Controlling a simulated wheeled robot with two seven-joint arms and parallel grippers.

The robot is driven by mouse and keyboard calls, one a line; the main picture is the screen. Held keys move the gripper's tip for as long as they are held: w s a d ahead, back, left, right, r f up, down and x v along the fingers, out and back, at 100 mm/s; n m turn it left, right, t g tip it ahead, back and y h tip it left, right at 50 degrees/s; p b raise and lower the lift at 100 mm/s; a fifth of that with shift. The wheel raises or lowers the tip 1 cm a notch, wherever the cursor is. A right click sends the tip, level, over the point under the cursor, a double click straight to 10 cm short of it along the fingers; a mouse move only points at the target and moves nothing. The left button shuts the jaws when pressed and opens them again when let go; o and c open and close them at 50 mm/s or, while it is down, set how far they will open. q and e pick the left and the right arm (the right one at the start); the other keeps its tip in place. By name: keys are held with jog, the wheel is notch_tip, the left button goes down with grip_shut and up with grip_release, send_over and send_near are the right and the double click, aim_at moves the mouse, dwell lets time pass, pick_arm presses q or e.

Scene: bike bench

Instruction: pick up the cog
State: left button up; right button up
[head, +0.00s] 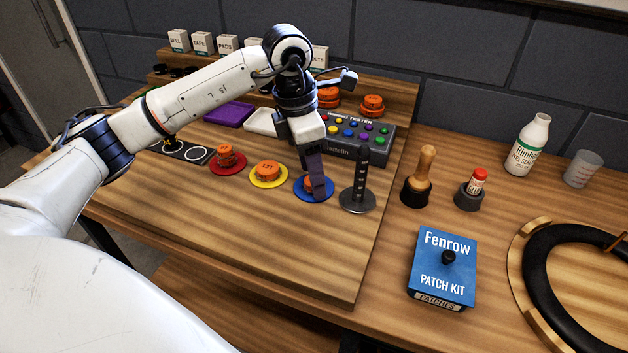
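Orange cog-like pieces sit on coloured discs on the wooden bench: one (226,155) on the red disc (228,170), one (267,171) on the yellow disc (268,183), and one (308,185) on the blue disc (326,198). My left gripper (318,190) points down at the blue disc, and its fingers cover much of the orange piece there. Whether the fingers are closed on that piece cannot be told. Two more orange stacks (328,97) (372,105) stand farther back. My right gripper is out of view.
A black post on a round base (358,195) stands close right of my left gripper. The tester box (345,150) is behind. A blue patch kit box (443,268) and a wooden-handled tool (424,170) are to the right. The bench front is clear.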

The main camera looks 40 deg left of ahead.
pick_arm(q)
jog(key=shift+f, duration=0.35)
jog(key=c, duration=1.1)
jog(key=shift+c, duration=0.3)
jog(key=shift+r, duration=0.2)
